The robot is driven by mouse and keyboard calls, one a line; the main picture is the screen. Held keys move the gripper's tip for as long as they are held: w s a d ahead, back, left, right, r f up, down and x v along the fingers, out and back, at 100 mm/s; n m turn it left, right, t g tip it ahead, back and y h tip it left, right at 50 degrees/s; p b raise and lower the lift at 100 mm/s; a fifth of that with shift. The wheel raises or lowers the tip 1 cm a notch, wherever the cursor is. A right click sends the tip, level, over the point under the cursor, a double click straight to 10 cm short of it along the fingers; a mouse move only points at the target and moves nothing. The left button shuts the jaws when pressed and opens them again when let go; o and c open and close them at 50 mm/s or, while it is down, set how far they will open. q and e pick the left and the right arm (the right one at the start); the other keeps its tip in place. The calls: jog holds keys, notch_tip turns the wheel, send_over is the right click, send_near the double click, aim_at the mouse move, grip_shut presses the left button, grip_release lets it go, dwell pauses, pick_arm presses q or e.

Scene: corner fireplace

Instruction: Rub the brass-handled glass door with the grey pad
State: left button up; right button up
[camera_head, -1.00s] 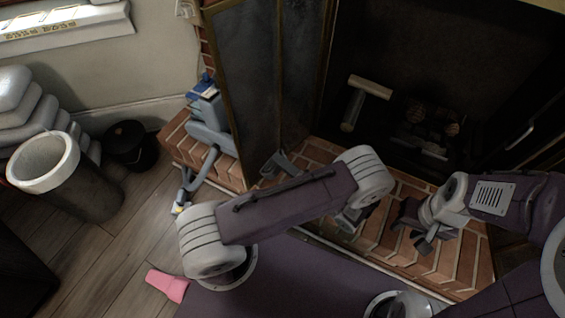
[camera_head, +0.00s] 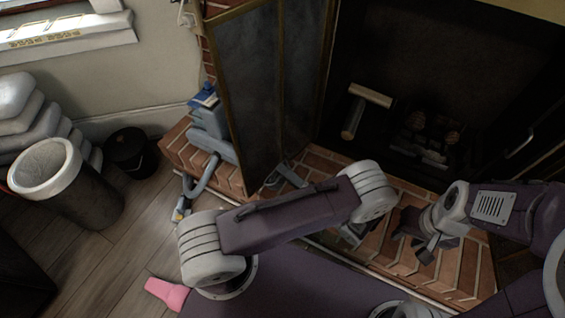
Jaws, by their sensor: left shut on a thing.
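The glass door (camera_head: 245,90) with a dark brassy frame stands open at the left of the fireplace. Its panes look smoky. A pale bar-shaped handle (camera_head: 523,141) shows at the far right of the opening. My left arm reaches across the front of the hearth. My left gripper (camera_head: 351,236) is low under its elbow, mostly hidden, and shut on a grey piece that seems to be the grey pad; its outline is unclear. It is apart from the glass. My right gripper (camera_head: 425,243) is over the hearth's right part, with its dark fingers apart and empty.
The brick hearth (camera_head: 325,165) runs beneath both arms. A blue-grey tool (camera_head: 212,140) stands left of the door. A dark bracket-like piece (camera_head: 288,175) is near the door's foot. A bin (camera_head: 92,198), a black pot (camera_head: 130,152) and a pink thing (camera_head: 166,292) are at left.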

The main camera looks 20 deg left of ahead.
aim_at(262, 154)
pick_arm(q)
jog(key=shift+p+x, duration=0.75)
jog(key=shift+x, duration=2.1)
jog(key=shift+p+x, duration=0.3)
jog(key=shift+x, duration=0.7)
jog(key=shift+w, duration=0.1)
